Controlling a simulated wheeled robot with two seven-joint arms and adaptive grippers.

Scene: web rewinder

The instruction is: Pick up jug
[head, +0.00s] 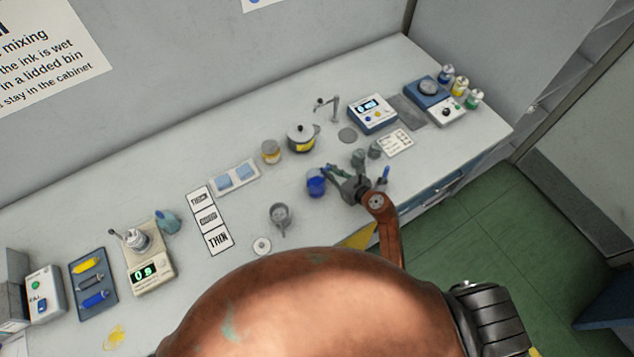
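A small blue jug-like vessel (316,183) stands on the pale workbench (330,225), near the middle of the head view. My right gripper (334,174) is just to its right, low over the bench, with its fingers pointing left toward the vessel's upper right side. The fingertips overlap or come very close to that side. I cannot tell whether they touch it, or whether they are apart or closed. My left gripper is not in view.
A lidded pot (301,138), an amber jar (271,151) and a tap (332,108) stand behind. A grey handled cup (280,215) is to the left. Dark small items (367,154) crowd the gripper's far side. A scale (149,262) is far left.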

